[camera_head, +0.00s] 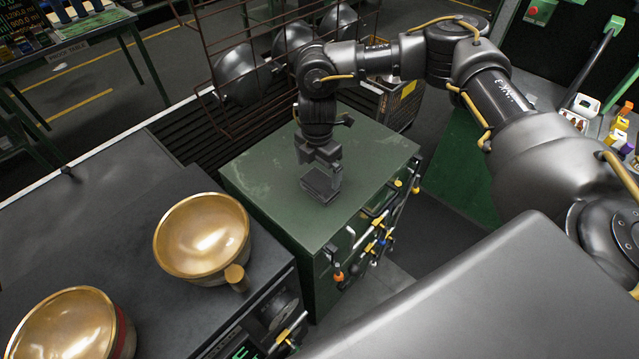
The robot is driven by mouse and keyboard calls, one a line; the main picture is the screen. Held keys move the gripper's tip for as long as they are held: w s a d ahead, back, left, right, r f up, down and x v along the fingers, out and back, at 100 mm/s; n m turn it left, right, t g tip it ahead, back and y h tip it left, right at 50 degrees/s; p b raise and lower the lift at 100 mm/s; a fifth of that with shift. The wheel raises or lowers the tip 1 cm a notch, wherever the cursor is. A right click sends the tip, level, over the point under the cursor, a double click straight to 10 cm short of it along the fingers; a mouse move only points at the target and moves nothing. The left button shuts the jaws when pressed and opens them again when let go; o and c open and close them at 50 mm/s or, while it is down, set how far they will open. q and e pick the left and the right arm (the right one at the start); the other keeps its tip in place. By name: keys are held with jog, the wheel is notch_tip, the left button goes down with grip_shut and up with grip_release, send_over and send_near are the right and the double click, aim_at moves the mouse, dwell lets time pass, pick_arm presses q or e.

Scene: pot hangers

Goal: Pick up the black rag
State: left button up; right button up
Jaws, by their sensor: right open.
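My right gripper (321,184) points down over the top of the green cabinet (262,195), near the middle of it. Its jaws are open. Dark shapes overlap at its fingertips. I cannot tell whether part of this is the black rag or only the gripper itself, and no separate rag shows clearly elsewhere. Whether the fingertips touch the cabinet top is also unclear. My left gripper is not in view.
A brass bowl (203,236) and a second one (66,325) stand on the dark bench at the left. Tools (372,232) hang on the cabinet's right side. A wire rack with pans (242,78) stands behind. The cabinet top around the gripper is clear.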

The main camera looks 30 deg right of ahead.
aim_at(318, 183)
jog(key=shift+f, duration=0.95)
jog(key=shift+s+f+p, duration=0.1)
jog(key=shift+f+p, duration=0.15)
jog(key=shift+p, duration=0.25)
notch_tip(318, 183, down, 4)
jog(key=shift+r+p, duration=0.1)
jog(key=shift+p, duration=0.65)
jog(key=shift+f, duration=0.4)
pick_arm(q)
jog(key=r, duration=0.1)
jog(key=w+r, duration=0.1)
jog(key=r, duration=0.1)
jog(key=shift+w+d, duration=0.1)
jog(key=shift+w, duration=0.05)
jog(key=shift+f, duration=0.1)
